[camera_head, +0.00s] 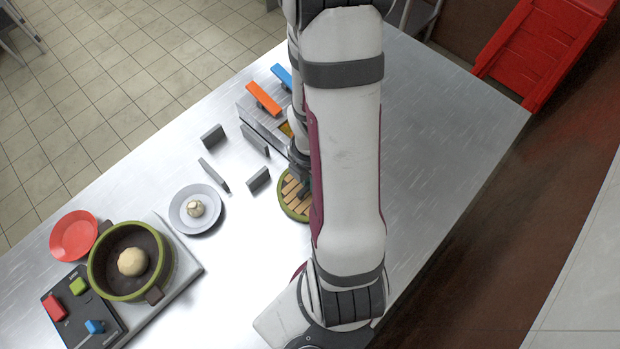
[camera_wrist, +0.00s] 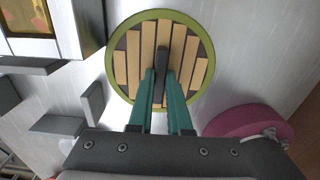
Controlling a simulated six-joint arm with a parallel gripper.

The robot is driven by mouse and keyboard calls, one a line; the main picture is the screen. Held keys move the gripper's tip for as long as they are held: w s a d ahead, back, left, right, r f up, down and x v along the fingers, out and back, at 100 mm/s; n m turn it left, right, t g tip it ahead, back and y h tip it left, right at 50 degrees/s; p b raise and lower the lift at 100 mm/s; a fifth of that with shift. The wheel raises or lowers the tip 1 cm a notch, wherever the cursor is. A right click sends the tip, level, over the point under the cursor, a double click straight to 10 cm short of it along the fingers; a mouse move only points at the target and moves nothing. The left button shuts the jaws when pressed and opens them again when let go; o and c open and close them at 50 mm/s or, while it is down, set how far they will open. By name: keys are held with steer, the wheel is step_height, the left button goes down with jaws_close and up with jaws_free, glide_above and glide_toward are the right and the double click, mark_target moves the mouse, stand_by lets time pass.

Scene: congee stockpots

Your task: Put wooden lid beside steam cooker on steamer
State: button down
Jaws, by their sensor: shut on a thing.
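The wooden lid (camera_head: 293,196) is round, with light slats and a green rim, and is partly hidden behind my arm in the head view. In the wrist view the lid (camera_wrist: 133,68) shows almost whole, with a dark bar handle (camera_wrist: 163,38) across its middle. My gripper (camera_wrist: 160,88) has its green fingers closed on that handle; in the head view it is mostly hidden by my arm. I cannot tell if the lid touches the table. The steamer (camera_head: 101,270), a green-rimmed round pot with a pale bun (camera_head: 133,262) inside, stands uncovered at the lower left.
A grey plate (camera_head: 181,214) with a small bun sits between steamer and lid. A red plate (camera_head: 73,236) and a control panel (camera_head: 110,321) flank the steamer. A metal box (camera_head: 263,121) with orange and blue handles and several grey blocks stand behind. The table's right side is clear.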

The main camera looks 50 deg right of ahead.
step_height(320, 180, up, 10)
steer(key=w+a+r+m, duration=1.4)
steer(key=w+r+m, duration=0.15)
steer(key=m, duration=0.25)
steer(key=s+a+f+n, duration=0.2)
steer(key=a+f+n, duration=0.25)
steer(key=a, duration=0.65)
steer(key=s+a+f+n, duration=0.1)
steer(key=a+f+n, duration=0.35)
steer(key=a, duration=0.75)
steer(key=shift+d+f, duration=0.15)
steer(key=shift+f, duration=1.35)
steer(key=shift+d+f, duration=0.1)
steer(key=shift+f, duration=1.35)
steer(key=shift+f, duration=0.6)
steer(key=c, duration=0.8)
jaws_free()
